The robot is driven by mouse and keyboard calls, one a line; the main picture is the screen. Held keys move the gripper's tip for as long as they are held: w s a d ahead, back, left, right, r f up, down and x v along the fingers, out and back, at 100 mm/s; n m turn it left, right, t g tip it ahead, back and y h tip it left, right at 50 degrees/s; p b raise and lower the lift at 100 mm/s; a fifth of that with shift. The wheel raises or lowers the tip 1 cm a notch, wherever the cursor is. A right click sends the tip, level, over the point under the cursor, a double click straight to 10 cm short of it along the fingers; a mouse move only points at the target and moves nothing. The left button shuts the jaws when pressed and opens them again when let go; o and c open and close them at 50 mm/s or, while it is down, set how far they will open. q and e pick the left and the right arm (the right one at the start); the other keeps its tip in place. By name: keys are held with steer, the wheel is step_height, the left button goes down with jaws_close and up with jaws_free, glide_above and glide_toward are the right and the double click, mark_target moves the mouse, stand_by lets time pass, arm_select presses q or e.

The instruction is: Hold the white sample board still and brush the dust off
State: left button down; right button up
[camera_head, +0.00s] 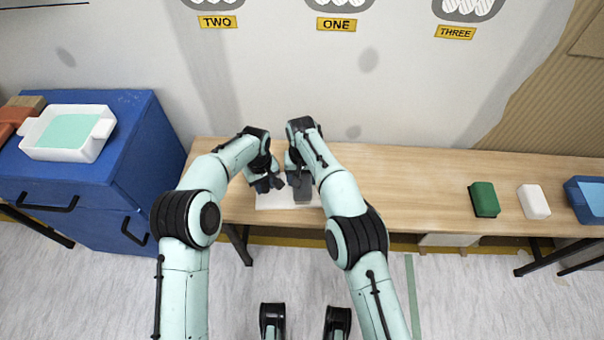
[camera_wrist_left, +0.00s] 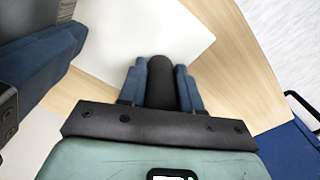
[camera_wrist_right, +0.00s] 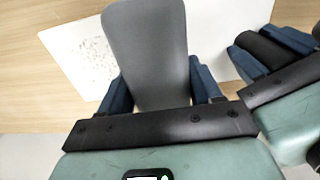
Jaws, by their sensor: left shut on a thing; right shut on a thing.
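The white sample board (camera_head: 272,201) lies flat on the wooden bench; it also shows in the left wrist view (camera_wrist_left: 140,32) and the right wrist view (camera_wrist_right: 68,42). Grey dust specks (camera_wrist_right: 92,58) cover part of it. My right gripper (camera_head: 299,180) is shut on a grey brush (camera_wrist_right: 150,45), held over the board; whether it touches is unclear. My left gripper (camera_head: 267,183) is shut on a dark round-ended post (camera_wrist_left: 160,80) at the board's edge. Whether the post is fixed to the board is hidden.
A green block (camera_head: 484,199), a white block (camera_head: 534,202) and a blue bin (camera_head: 588,200) are on the bench (camera_head: 420,180) at the right. A blue cabinet (camera_head: 90,175) at the left carries a white tray (camera_head: 43,153). The bench's middle right is clear.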

step_height(320, 180, up, 5)
steer(key=shift+r, duration=0.1)
step_height(320, 180, down, 7)
steer(key=shift+f, duration=0.1)
steer(key=d, duration=0.8)
steer(key=w+d+f, duration=0.1)
steer(key=d, duration=0.3)
steer(key=shift+c, duration=0.5)
steer(key=a, duration=0.7)
steer(key=s+a, duration=0.1)
steer(key=a, duration=0.3)
steer(key=shift+a, duration=0.25)
steer(key=r, duration=0.8)
steer(key=shift+a+r, duration=0.25)
steer(key=shift+r, duration=0.05)
steer(key=o, duration=0.6)
steer(key=c, duration=0.5)
